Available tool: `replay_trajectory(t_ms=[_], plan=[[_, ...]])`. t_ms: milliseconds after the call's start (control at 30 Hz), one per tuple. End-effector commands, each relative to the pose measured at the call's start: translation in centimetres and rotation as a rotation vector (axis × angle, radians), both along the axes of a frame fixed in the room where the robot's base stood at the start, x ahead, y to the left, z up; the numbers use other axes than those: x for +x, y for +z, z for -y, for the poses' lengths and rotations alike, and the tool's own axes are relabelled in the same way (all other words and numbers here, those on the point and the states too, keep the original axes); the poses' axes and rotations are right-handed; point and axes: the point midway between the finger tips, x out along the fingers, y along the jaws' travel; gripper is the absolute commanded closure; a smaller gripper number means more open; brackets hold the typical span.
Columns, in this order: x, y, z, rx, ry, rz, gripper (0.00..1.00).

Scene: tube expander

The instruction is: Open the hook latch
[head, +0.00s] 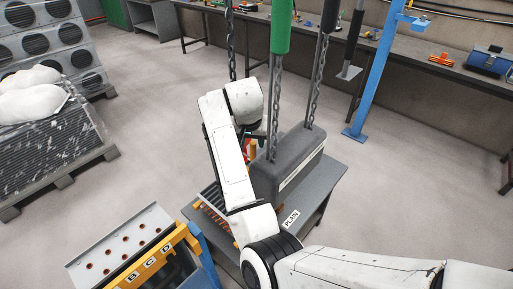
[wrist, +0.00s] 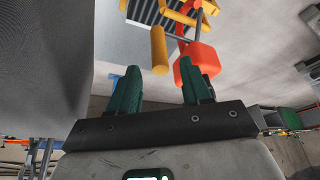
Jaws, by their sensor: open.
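In the wrist view my gripper (wrist: 160,80) is open, its two dark green fingers spread with nothing between them. Just beyond the right finger is an orange-red block (wrist: 201,60) on a thin grey rod, partly covered by that finger. A yellow cylinder (wrist: 158,50) hangs left of it, ahead of the gap between the fingers. Yellow and red bars sit above them. I cannot tell which of these parts is the hook latch. In the head view a small orange-red part (head: 250,148) shows beside my white arm, which mostly hides the gripper.
A large grey box (head: 288,165) hung on chains stands close right of my arm, over a grey table (head: 322,183). A grey surface fills the wrist view's left side. A perforated panel (head: 122,243) stands at front left. Open floor (head: 150,130) lies to the left.

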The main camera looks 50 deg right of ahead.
Motion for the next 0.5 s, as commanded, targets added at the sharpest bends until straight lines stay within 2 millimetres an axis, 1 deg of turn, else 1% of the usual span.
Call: replay_trajectory(t_ms=[100,300,500], plan=[[0.4,-2.0,0.7,0.001,0.000,-0.005,0.52],[1.1,-4.9,1.7,0.002,0.001,-0.003,0.52],[1.5,-6.4,2.2,0.001,0.000,-0.001,0.52]])
